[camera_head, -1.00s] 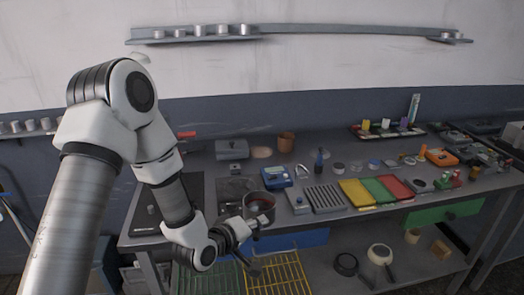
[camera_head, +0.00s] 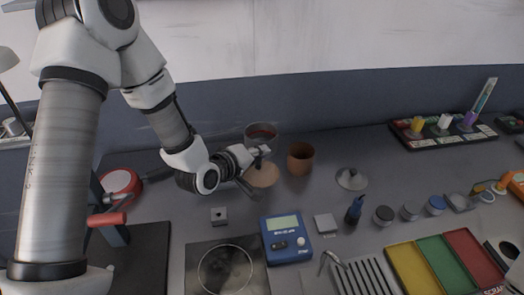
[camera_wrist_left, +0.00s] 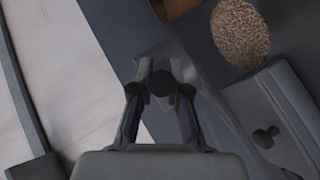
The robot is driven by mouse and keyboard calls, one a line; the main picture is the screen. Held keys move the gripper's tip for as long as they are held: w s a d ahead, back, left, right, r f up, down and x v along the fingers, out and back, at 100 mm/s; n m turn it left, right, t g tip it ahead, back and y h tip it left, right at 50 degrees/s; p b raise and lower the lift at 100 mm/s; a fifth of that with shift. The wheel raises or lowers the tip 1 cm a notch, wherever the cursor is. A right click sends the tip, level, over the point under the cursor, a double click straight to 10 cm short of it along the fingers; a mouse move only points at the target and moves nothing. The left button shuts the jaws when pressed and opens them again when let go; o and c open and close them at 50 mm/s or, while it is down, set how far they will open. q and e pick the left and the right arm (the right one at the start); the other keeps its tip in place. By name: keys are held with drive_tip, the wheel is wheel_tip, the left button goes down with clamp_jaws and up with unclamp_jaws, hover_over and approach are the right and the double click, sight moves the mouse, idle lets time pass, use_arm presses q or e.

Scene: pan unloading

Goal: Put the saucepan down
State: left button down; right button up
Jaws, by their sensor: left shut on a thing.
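The saucepan (camera_head: 261,133), a grey pan with reddish contents, is near the wall at the back of the bench. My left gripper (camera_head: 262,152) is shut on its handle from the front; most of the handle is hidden. The pan looks upright and appears held up; its underside is not visible. A round cork mat (camera_head: 263,176) lies just in front of it and below the gripper. The mat also shows at upper right in the left wrist view (camera_wrist_left: 240,33), clear of the fingers (camera_wrist_left: 161,98). My right gripper is not in view.
A brown pot (camera_head: 300,159) stands close right of the pan. A grey box with a knob (camera_wrist_left: 275,128) is beside the mat. A hotplate (camera_head: 224,268) and a blue meter (camera_head: 286,238) are nearer the front. A lid (camera_head: 351,179) lies to the right.

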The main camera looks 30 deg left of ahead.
use_arm(q)
wheel_tip(320, 180, down, 10)
drive_tip(key=shift+a+r+p, duration=0.1)
drive_tip(key=shift+a+p, duration=0.05)
drive_tip(key=shift+p, duration=0.5)
drive_tip(key=shift+s+r, duration=0.1)
drive_tip(key=c, duration=1.2)
unclamp_jaws()
drive_tip(key=shift+f, duration=0.2)
drive_tip(key=shift+o, duration=0.2)
drive_tip(key=shift+r, duration=0.1)
